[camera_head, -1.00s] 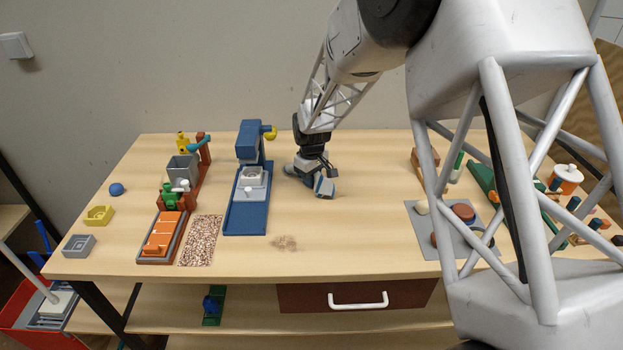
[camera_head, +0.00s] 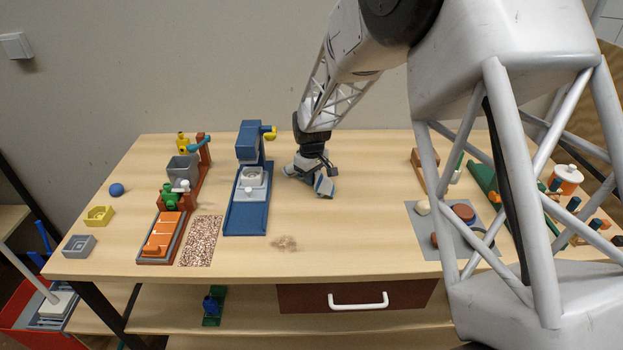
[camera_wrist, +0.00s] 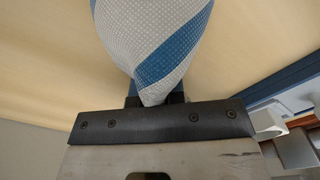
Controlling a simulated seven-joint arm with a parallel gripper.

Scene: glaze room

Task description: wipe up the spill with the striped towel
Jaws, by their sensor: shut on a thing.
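The striped towel (camera_head: 324,186) is pale grey with blue stripes. My gripper (camera_head: 312,172) is shut on it, low over the table right of the blue machine. In the wrist view the towel (camera_wrist: 155,40) bulges out ahead of my gripper (camera_wrist: 155,100), its gathered end between the fingers. I cannot tell whether the towel touches the table. The spill (camera_head: 285,243) is a small brown speckled patch near the table's front edge, left of and nearer the front than the towel.
The blue machine (camera_head: 246,214) stands left of the towel. A brown speckled mat (camera_head: 201,241) and an orange-topped device (camera_head: 161,240) lie further left. A grey mat (camera_head: 424,242) with round items is at right. The tabletop around the spill is clear.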

